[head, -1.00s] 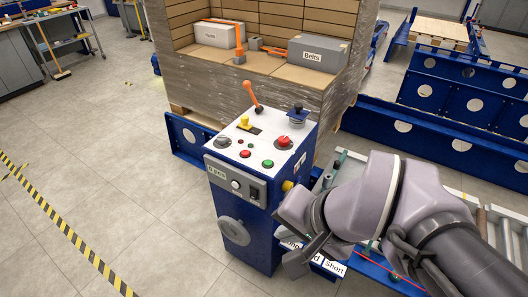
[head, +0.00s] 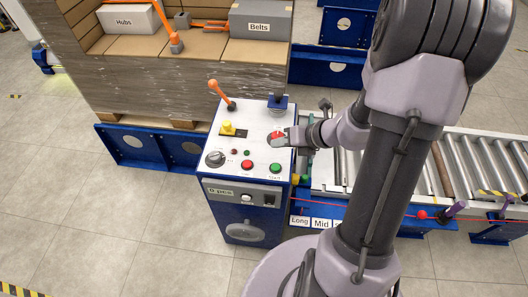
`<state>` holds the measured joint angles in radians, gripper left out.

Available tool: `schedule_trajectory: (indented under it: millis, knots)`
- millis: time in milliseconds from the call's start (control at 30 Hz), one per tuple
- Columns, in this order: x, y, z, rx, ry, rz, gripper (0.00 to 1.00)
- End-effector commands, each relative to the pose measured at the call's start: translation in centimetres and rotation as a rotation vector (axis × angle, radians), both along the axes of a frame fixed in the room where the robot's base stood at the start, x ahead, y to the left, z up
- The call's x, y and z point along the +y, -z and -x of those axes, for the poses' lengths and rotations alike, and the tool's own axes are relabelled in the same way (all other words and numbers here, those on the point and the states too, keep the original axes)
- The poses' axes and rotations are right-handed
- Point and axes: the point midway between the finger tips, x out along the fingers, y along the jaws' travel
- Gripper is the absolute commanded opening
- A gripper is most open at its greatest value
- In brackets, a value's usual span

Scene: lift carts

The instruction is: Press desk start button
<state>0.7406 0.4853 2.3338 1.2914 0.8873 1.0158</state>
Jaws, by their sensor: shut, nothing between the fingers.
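The control desk (head: 262,134) is a blue cabinet with a white sloped top. A green button (head: 276,168) sits at the front right of the top, with a small label that I cannot read clearly. A red button (head: 247,164) is to its left. My gripper (head: 285,138) is shut and empty. It reaches in from the right over the desk's right edge, beside the larger red knob (head: 277,136) and behind the green button. I cannot tell whether the gripper touches the red knob, which it partly hides.
A roller conveyor (head: 470,165) runs to the right. The floor at left is clear.

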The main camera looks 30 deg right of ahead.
Motion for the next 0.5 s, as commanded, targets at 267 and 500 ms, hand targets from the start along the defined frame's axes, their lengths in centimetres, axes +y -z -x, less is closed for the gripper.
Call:
schedule_trajectory:
  millis: [267,500]
  knots:
    - [0.1,0.2,0.0,-0.002,-0.005,0.003,0.0]
    - [0.1,2.3,0.0,-0.002,-0.007,0.004,0.0]
